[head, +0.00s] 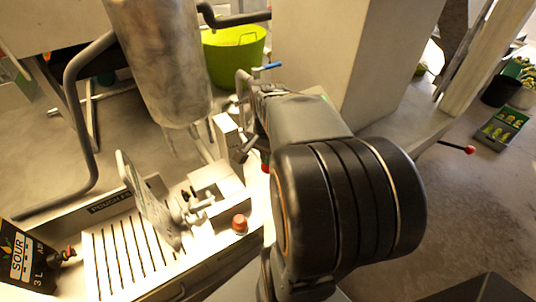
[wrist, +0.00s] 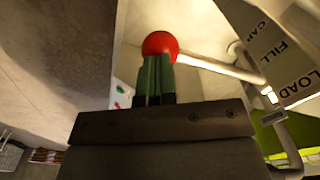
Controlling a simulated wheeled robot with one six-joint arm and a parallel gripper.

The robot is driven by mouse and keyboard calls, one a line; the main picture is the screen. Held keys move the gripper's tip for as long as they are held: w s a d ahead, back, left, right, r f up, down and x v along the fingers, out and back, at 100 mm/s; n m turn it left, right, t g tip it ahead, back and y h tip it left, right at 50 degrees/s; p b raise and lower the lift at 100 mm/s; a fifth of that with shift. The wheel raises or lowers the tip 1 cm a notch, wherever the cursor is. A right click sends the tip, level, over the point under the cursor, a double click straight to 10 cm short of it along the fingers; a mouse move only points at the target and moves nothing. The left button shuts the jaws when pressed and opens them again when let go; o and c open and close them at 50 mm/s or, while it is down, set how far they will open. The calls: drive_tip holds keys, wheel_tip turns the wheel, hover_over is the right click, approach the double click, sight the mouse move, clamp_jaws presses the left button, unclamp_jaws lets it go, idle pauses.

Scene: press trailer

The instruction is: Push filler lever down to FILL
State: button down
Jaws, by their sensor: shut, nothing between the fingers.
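In the wrist view, the filler lever is a pale rod (wrist: 215,67) with a red ball knob (wrist: 160,44) at its left end. It runs right and slightly down to a pale panel (wrist: 262,35) lettered CAP, FILL and LOAD. My gripper (wrist: 155,75) is shut and empty, its green fingertips at the lower edge of the knob in the picture. I cannot tell whether they touch it. In the head view my arm hides most of the gripper area, and I cannot make out the fingertips or the lever's position there.
A green tub (head: 234,52) stands behind a metal cylinder (head: 160,60). A slotted drip tray (head: 128,256), an orange-red button (head: 239,223) and a SOUR carton (head: 27,255) lie left of my arm. Another red knob (head: 470,149) sticks out at right. Open floor lies at right.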

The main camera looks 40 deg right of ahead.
idle(0.4)
wheel_tip(320, 180, up, 10)
drive_tip(key=p, duration=0.8)
idle(0.3)
drive_tip(key=a+r+n+t, duration=0.1)
drive_tip(key=a+n+t, duration=0.3)
drive_tip(key=a+n, duration=0.9)
drive_tip(key=shift+s+a+r+n+t, duration=0.3)
drive_tip(key=shift+s+a+t, duration=0.15)
drive_tip(key=shift+a, duration=0.65)
